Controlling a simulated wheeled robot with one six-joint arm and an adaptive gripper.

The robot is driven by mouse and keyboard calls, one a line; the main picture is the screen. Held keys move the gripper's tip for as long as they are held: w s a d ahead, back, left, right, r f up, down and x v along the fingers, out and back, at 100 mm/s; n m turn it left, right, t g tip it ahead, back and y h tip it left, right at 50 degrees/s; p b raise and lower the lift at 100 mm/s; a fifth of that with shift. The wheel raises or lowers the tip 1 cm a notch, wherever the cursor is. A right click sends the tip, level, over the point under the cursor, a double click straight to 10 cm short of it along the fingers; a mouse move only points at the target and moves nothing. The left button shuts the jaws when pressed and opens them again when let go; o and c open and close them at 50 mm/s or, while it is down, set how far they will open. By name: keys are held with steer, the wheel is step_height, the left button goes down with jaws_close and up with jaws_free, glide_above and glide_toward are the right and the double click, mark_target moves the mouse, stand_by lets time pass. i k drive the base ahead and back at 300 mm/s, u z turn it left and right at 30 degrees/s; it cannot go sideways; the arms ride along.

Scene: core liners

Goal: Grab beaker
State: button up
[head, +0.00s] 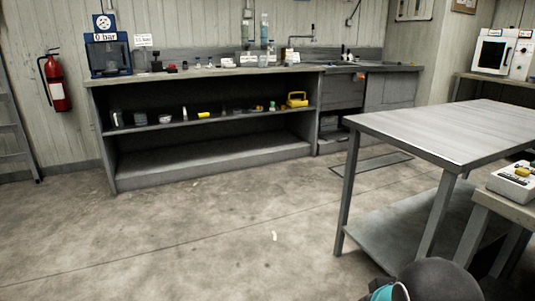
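Small clear glass vessels (263,60) stand on the long workbench (215,75) at the back, near some white label cards. A clear container (141,118) stands on the bench's middle shelf at the left. Either may be a beaker; they are too small and far away to tell. Taller clear cylinders (264,32) rise behind the label cards. A dark rounded part with a teal cap, likely of my own arm, shows at the bottom right edge. My gripper is not in view.
A metal table (440,130) with a bare top stands at the right, in front of the bench's right end. A fire extinguisher (57,85) hangs on the left wall. A yellow case (297,100) sits on the shelf. The concrete floor before the bench is open.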

mark_target(262, 61)
steer(key=u, duration=0.15)
steer(key=i, duration=3.75)
steer(key=u, duration=0.2)
